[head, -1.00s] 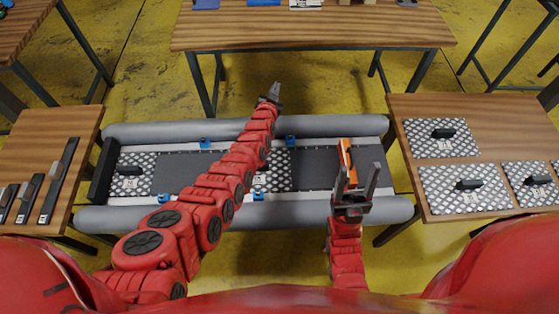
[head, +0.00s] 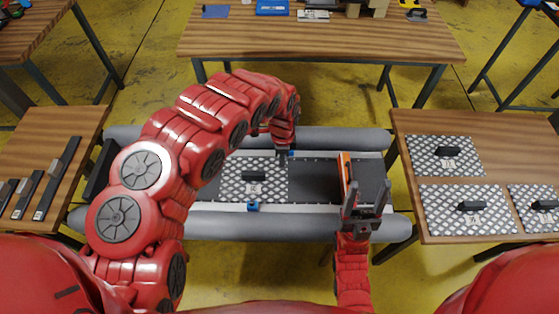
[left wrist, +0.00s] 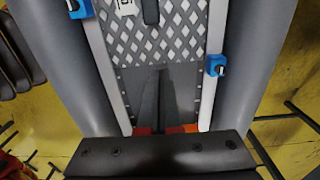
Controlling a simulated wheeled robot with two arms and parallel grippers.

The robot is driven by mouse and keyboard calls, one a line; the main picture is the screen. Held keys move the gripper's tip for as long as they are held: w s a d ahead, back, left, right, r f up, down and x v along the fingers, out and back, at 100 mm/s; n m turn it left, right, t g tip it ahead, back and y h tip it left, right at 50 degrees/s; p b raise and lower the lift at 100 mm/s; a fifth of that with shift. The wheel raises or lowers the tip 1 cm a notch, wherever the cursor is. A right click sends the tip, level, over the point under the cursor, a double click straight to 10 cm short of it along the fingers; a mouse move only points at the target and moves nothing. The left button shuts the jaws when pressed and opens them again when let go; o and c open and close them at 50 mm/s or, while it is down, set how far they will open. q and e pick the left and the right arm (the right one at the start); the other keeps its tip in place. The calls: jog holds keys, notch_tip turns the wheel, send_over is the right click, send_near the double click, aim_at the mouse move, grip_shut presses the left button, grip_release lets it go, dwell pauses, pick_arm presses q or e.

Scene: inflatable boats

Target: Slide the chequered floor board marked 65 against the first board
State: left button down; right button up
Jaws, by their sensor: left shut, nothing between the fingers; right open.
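A chequered floor board (head: 233,182) with a black handle and a small white label lies in the middle of the boat's floor. Its number is too small to read surely in the head view. A chequered board (left wrist: 180,38) also shows at the top of the left wrist view. The first board, at the boat's left end, is behind my left arm. My right gripper (head: 367,190) is open and empty above the boat's right part.
Grey tubes (head: 330,225) edge the boat. Blue clamps (head: 253,206) sit on its side rails, one near my left gripper (left wrist: 214,65). An orange and black thing (head: 345,168) is beside my right gripper. More chequered boards (head: 437,213) lie on the right table; dark bars (head: 57,178) on the left.

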aim_at(271, 177)
pick_arm(q)
notch_tip(271, 177, down, 8)
jog(key=shift+d+r+p, duration=0.1)
jog(key=shift+r+p, duration=0.1)
jog(key=shift+p, duration=0.2)
jog(key=shift+a+f, duration=0.15)
jog(key=shift+a, duration=0.2)
jog(key=shift+a+p, duration=0.85)
jog(key=shift+a, duration=0.85)
